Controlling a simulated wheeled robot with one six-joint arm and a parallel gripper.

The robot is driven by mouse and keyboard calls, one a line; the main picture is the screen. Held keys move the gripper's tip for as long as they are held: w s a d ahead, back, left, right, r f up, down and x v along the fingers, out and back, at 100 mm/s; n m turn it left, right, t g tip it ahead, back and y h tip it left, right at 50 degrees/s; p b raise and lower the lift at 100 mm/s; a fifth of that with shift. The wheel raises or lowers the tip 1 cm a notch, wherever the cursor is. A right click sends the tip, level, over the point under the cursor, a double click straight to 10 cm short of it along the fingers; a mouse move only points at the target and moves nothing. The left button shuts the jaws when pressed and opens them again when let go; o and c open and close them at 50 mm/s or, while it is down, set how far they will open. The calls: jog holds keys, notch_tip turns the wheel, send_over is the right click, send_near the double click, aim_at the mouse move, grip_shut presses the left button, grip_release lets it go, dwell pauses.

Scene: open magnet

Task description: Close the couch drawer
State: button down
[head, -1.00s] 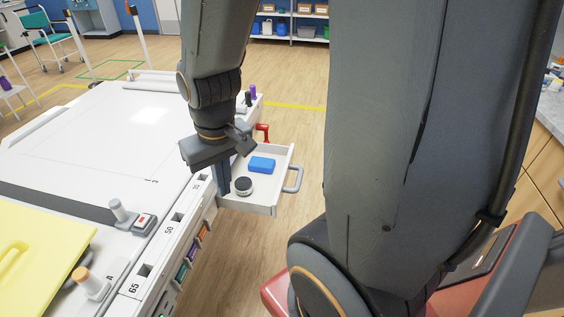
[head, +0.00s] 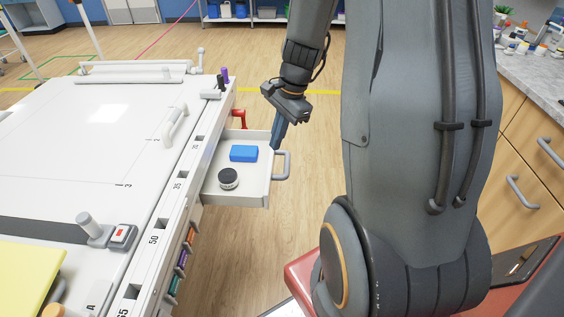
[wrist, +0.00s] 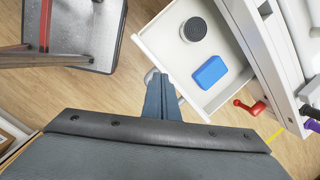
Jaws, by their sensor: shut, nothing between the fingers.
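The couch drawer (head: 238,195) is pulled out from the right side of the white couch (head: 95,140). It is open and holds a blue block (head: 243,153) and a round dark-lidded jar (head: 228,178). Its grey handle (head: 283,165) is on the outer front. My gripper (head: 277,146) is shut and empty, pointing down at the far end of the drawer front, beside the handle. In the wrist view, the shut fingers (wrist: 163,98) overlap part of the handle, and the drawer (wrist: 165,48) lies beyond them. I cannot tell whether the fingers touch the handle or drawer front.
A red lever (head: 239,118) sticks out from the couch just beyond the drawer. A wooden cabinet with a worktop (head: 535,75) stands at the right. Open wooden floor (head: 305,190) lies between the drawer and my arm.

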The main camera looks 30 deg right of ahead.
jog(key=w+d+f+m+t+y+b, duration=0.1)
jog(key=w+d+f+m, duration=0.3)
jog(key=d+f+m, duration=0.3)
notch_tip(320, 180, down, 8)
jog(key=w+a+m, duration=0.1)
jog(key=w+a, duration=0.1)
jog(key=shift+r, duration=0.2)
jog(key=shift+w, duration=0.15)
